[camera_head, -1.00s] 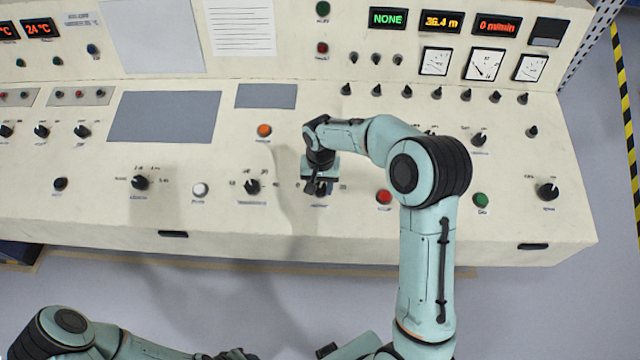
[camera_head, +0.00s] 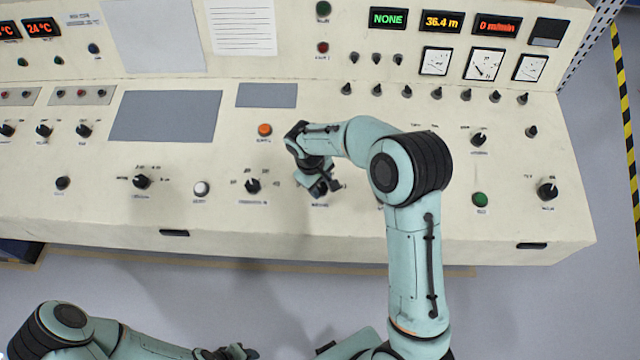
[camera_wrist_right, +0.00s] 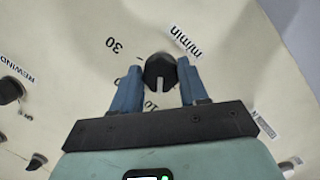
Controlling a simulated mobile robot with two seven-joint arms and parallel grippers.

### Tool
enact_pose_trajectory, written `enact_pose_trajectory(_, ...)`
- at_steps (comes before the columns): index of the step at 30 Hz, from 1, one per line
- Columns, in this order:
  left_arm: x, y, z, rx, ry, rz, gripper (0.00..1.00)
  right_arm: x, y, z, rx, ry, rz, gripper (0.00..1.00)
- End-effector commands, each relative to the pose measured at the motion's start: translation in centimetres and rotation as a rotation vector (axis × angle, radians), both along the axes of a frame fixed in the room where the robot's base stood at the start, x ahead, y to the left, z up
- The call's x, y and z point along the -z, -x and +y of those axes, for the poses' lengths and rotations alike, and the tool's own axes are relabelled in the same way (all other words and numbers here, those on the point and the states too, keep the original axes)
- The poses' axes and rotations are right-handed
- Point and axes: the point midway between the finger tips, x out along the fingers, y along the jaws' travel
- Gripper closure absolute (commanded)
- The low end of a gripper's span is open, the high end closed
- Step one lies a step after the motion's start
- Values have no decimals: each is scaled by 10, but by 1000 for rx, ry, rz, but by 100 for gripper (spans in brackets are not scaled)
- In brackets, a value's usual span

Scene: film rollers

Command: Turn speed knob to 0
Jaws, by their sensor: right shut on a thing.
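The black speed knob (camera_wrist_right: 160,68) sits between the two blue fingers of my right gripper (camera_wrist_right: 158,82) in the right wrist view. The fingers are shut on the knob. Printed "30", "10" and "m/min" show around it. In the head view my right gripper (camera_head: 322,188) is down on the sloping panel, tilted, and mostly hides the knob. The red speed display (camera_head: 497,26) at the top right reads 0 m/min. My left gripper (camera_head: 235,352) is partly in view at the bottom edge, away from the panel; its fingers are unclear.
The control panel (camera_head: 100,215) carries other knobs, including one (camera_head: 253,186) left of my right gripper. An orange button (camera_head: 264,130), a white button (camera_head: 201,188) and a green button (camera_head: 480,199) are nearby. A rewind knob (camera_wrist_right: 10,90) shows at the wrist view's left.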

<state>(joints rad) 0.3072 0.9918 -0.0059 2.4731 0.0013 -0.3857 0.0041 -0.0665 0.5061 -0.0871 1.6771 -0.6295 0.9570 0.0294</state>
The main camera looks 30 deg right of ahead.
Motion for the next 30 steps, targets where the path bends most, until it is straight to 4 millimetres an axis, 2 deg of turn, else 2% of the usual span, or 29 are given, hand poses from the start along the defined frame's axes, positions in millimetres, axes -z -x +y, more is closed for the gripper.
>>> enact_pose_trajectory(15, 5, 4, 0, 0, -1, 5, 57, -1, -1, 1, -440, 88, 48, 87)
enact_pose_trajectory(30, 7, 6, 0, 0, 0, 7, 57, -1, -1, 1, -627, 126, 72, 87)
